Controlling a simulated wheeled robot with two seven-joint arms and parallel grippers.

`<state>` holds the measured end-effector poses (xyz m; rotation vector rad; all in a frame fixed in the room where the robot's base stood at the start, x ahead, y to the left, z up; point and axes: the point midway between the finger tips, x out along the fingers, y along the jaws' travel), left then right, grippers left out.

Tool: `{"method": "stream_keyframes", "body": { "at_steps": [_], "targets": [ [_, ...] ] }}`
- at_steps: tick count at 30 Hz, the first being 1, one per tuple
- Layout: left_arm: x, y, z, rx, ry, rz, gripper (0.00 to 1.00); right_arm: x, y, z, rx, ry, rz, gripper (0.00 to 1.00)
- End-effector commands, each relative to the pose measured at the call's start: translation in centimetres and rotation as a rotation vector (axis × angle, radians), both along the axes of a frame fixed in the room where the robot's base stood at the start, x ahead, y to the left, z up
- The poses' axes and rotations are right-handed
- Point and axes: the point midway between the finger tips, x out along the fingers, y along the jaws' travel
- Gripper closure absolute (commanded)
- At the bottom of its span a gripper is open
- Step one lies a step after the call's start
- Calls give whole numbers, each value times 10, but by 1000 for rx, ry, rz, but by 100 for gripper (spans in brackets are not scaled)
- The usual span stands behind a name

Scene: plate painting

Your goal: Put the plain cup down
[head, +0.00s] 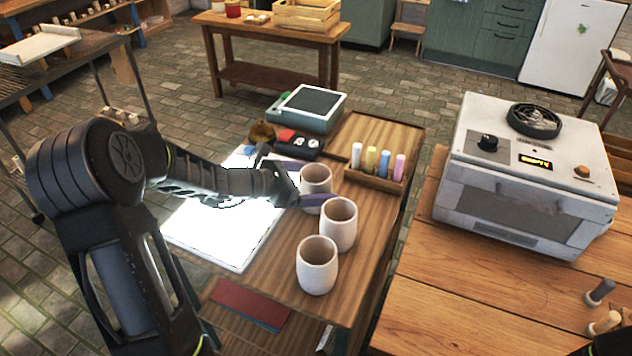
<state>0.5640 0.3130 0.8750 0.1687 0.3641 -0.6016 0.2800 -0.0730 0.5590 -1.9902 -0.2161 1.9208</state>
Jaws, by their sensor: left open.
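Three plain, pale speckled cups stand upright on the wooden table (385,225) in the head view. The far cup (316,180) stands between the fingers of my left gripper (306,184). The gripper is open, with one finger behind the cup and one in front of it; I cannot tell whether either touches it. The middle cup (338,226) is just in front of the near finger, and the near cup (317,267) stands closer to me. No painting shows on the cups. My right gripper is not in view.
A white sheet or board (225,235) lies left of the cups. A wooden holder with several colored sticks (375,168) stands behind them, near a green-grey device (307,108). A white kiln-like box (530,170) stands on the right table. The right table's front (470,310) is mostly clear.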

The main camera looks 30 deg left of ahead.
Motion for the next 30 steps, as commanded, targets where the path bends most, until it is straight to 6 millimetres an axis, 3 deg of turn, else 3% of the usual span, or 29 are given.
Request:
{"method": "stream_keyframes", "body": {
  "at_steps": [11,24,30],
  "targets": [
    [-6,5,6,2,-1,2,10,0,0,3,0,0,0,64],
    [-70,49,38,2,0,4,10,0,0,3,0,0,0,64],
    [-89,61,47,1,-1,2,10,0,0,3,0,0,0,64]
  ]
}}
